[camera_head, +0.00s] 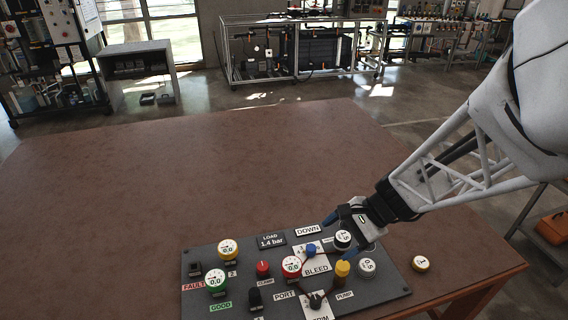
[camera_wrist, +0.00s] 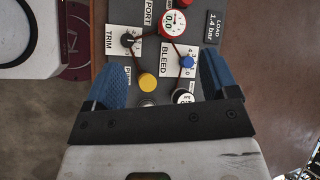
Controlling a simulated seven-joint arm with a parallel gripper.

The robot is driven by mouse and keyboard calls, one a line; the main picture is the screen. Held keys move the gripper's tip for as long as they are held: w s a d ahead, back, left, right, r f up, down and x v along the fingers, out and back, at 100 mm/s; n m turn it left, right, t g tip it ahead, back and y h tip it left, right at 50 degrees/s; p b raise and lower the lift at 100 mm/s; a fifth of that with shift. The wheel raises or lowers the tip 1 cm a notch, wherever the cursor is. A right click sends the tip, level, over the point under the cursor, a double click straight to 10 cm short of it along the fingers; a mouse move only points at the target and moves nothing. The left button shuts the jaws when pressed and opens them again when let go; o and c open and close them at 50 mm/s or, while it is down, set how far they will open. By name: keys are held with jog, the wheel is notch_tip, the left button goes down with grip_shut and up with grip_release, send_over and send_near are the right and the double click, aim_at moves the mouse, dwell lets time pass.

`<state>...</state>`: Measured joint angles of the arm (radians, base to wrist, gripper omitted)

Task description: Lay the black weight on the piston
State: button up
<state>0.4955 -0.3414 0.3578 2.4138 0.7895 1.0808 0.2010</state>
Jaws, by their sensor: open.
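A short round black weight with a white marked top (camera_head: 342,239) stands at the panel's right, right of the BLEED plate; in the wrist view its top (camera_wrist: 182,96) is partly hidden by my gripper's body. My gripper (camera_head: 348,238) is open and empty over this part of the panel, its blue fingers spread. In the wrist view the gripper (camera_wrist: 160,72) spans the yellow knob (camera_wrist: 148,82) and the black weight, with the fingers outside both. A grey round piece with a marked white top (camera_head: 366,267) stands nearby. I cannot tell which part is the piston.
The dark panel (camera_head: 205,302) carries several gauges, a red knob (camera_head: 263,268), a blue knob (camera_head: 310,249) and a yellow knob (camera_head: 342,268). The table behind is clear.

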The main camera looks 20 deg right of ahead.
jog(key=s+a+r+n+h, duration=0.3)
jog(key=r+n+h, duration=0.1)
jog(key=r+n, duration=0.2)
jog(key=s+a+r+n+h, duration=0.3)
jog(key=s+r+n+h, duration=0.1)
jog(key=r+n, duration=0.3)
jog(key=shift+a+r+n+t, duration=0.3)
jog(key=shift+a+n, duration=0.1)
jog(key=shift+c, duration=0.3)
dwell(1.3)
